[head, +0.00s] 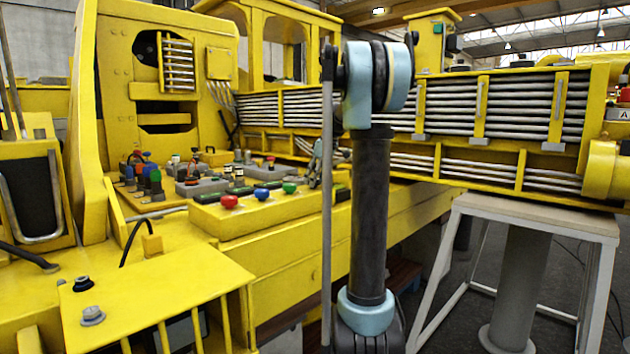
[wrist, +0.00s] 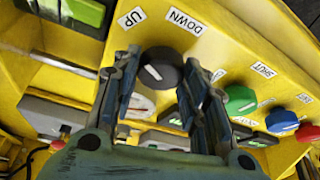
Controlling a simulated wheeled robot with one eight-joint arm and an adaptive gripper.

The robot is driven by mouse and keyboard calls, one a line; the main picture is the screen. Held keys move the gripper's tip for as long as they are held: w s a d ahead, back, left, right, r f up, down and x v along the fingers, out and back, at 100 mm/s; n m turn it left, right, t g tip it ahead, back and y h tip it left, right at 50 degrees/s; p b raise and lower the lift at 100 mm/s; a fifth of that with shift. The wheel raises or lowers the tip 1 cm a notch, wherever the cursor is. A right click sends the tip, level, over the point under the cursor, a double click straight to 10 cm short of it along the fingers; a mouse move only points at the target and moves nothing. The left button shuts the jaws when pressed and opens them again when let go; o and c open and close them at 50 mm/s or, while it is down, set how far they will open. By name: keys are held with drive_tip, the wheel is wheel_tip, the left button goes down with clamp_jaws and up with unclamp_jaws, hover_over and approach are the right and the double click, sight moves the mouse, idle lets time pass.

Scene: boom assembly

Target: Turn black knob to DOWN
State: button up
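The black knob (wrist: 168,66) is in the wrist view on the yellow panel, with a white mark slanting toward the upper left. The UP label (wrist: 131,17) is above it on the left and the DOWN label (wrist: 187,22) above it on the right. My gripper (wrist: 160,64) is open, with one finger on each side of the knob in the picture. In the head view I cannot pick out the black knob; my arm covers part of that area.
A green knob (wrist: 240,99) and a blue knob (wrist: 281,122) are to the right in the wrist view. In the head view, a red knob (head: 230,202) sits on the console, and a white-legged stand (head: 540,222) is at right.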

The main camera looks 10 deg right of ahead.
drive_tip(key=shift+d, duration=0.15)
drive_tip(key=shift+c, duration=0.5)
drive_tip(key=shift+w, duration=0.1)
drive_tip(key=m, duration=0.2)
drive_tip(key=m+t+h, duration=0.1)
drive_tip(key=m, duration=0.2)
drive_tip(key=shift+a+m+h, duration=0.2)
drive_tip(key=shift+m+h, duration=0.1)
drive_tip(key=m+h, duration=0.1)
drive_tip(key=m, duration=0.2)
drive_tip(key=m+h, duration=0.1)
drive_tip(key=m, duration=0.2)
drive_tip(key=shift+a+t+h, duration=0.15)
drive_tip(key=shift+t+h, duration=0.15)
drive_tip(key=shift+t, duration=0.1)
drive_tip(key=shift+m, duration=0.3)
drive_tip(key=o, duration=1)
drive_tip(key=shift+o, duration=0.2)
